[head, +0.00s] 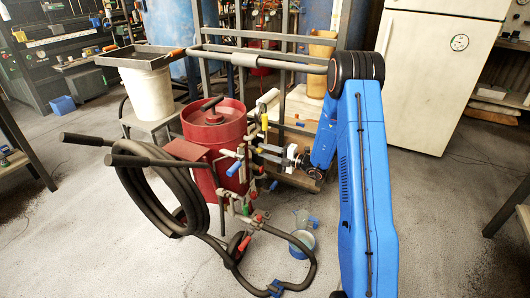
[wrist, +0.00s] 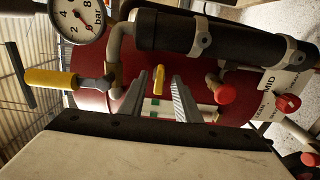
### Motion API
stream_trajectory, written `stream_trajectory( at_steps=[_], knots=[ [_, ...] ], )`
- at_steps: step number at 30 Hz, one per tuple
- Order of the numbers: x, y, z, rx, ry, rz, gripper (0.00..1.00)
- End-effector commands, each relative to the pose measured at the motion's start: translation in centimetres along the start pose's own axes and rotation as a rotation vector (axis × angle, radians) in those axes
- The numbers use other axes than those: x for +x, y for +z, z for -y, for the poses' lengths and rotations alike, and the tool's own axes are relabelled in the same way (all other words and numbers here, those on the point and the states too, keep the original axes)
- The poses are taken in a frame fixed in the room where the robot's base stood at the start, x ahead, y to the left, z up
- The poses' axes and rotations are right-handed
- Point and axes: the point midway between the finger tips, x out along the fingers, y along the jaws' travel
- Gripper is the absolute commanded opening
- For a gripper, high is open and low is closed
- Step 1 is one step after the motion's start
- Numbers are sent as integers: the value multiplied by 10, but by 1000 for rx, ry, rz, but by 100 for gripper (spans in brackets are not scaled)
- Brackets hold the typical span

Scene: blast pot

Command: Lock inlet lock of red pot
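The red pot (head: 215,127) stands left of centre in the head view, with valves and fittings on its right side. My gripper (head: 260,152) reaches these fittings from the right. In the wrist view my gripper (wrist: 157,88) is open, its two grey ridged fingers apart. A small yellow tab (wrist: 158,76) shows between and just beyond the fingertips; I cannot tell whether they touch it. It may be the inlet lock, but no label confirms this. A larger yellow handle (wrist: 50,79) sits to the left. The pot's red wall (wrist: 95,98) lies behind.
A pressure gauge (wrist: 78,15), a black cylinder (wrist: 180,33) and a red knob (wrist: 225,93) crowd the wrist view. Black hose (head: 150,195) coils before the pot. A blue-white bucket (head: 301,244) stands on the floor. The front left floor is clear.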

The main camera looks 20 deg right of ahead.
Motion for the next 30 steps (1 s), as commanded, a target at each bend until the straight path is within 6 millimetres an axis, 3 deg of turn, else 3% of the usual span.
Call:
stream_trajectory(
  at_steps=[5,10,30],
  knots=[
    [-2,0,0,-1,0,0,30],
    [-19,1,0,-1,0,1,30],
    [-146,1,0,-1,1,3,30]
  ],
)
